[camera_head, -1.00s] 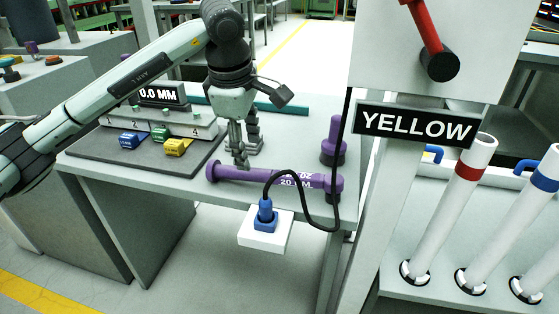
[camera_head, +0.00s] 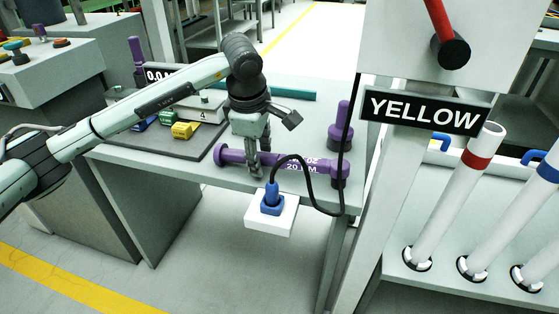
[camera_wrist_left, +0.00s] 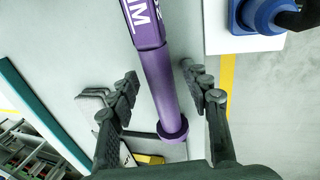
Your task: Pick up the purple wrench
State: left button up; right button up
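The purple wrench (camera_head: 290,162) lies along the front edge of the grey table, with white lettering on its body. It also shows in the left wrist view (camera_wrist_left: 157,72), running from the top down to a flanged end. My left gripper (camera_head: 258,173) is down at the wrench's left part in the head view. In the wrist view my left gripper (camera_wrist_left: 160,76) is open, one finger on each side of the wrench's shaft, with gaps showing. My right gripper is not in view.
A blue plug (camera_head: 271,200) in a white socket box (camera_head: 270,222) sits at the table's front, its black cable looping across the wrench's right part. An upright purple tool (camera_head: 341,130) stands behind the right end. A post with a YELLOW sign (camera_head: 424,112) stands right.

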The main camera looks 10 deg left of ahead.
pick_arm(q)
grip_shut()
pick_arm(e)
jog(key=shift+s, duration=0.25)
pick_arm(q)
jog(key=shift+r, duration=0.15)
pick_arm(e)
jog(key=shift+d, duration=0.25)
